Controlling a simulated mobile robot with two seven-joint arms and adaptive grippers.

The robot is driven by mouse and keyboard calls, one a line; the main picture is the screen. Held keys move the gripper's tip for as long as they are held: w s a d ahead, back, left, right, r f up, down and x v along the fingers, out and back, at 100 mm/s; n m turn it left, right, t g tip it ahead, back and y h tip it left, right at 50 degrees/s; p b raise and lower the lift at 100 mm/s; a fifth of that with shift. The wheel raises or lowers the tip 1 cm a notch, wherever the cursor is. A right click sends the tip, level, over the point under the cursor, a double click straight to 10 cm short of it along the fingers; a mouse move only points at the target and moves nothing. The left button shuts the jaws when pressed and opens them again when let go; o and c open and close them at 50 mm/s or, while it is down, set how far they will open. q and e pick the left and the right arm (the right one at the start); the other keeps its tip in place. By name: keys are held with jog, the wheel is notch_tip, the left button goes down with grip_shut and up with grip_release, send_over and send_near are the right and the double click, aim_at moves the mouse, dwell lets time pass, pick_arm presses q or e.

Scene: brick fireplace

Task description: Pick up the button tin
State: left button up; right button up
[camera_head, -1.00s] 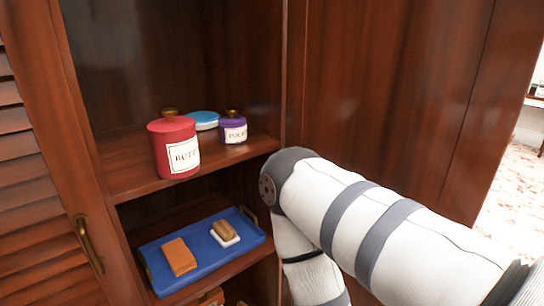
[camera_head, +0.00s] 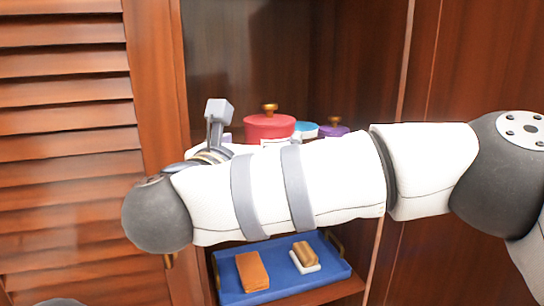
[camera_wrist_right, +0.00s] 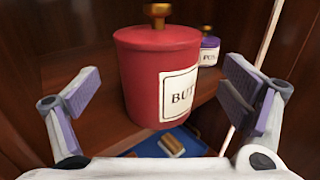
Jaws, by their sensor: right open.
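The button tin is a red lidded canister (camera_head: 270,127) with a brass knob and a white label, standing upright on the upper cupboard shelf. My right arm hides its lower part in the head view. In the right wrist view the tin (camera_wrist_right: 158,75) stands straight ahead, its label starting with "BUT". My right gripper (camera_wrist_right: 160,108) is open, one finger on each side of the tin in that picture; I see no contact. In the head view only part of the right gripper (camera_head: 217,120) shows beyond the forearm. My left gripper is not in view.
A purple tin (camera_head: 334,129) and a blue-lidded container (camera_head: 306,130) stand right of and behind the red tin. A blue tray (camera_head: 240,298) with an orange block (camera_head: 252,271) and a brush-like item (camera_head: 304,254) lies on the shelf below. A louvred door (camera_head: 65,150) is at left.

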jog(key=x, duration=0.5)
jog(key=shift+w, duration=0.35)
jog(key=c, duration=1.4)
jog(key=shift+c, duration=0.2)
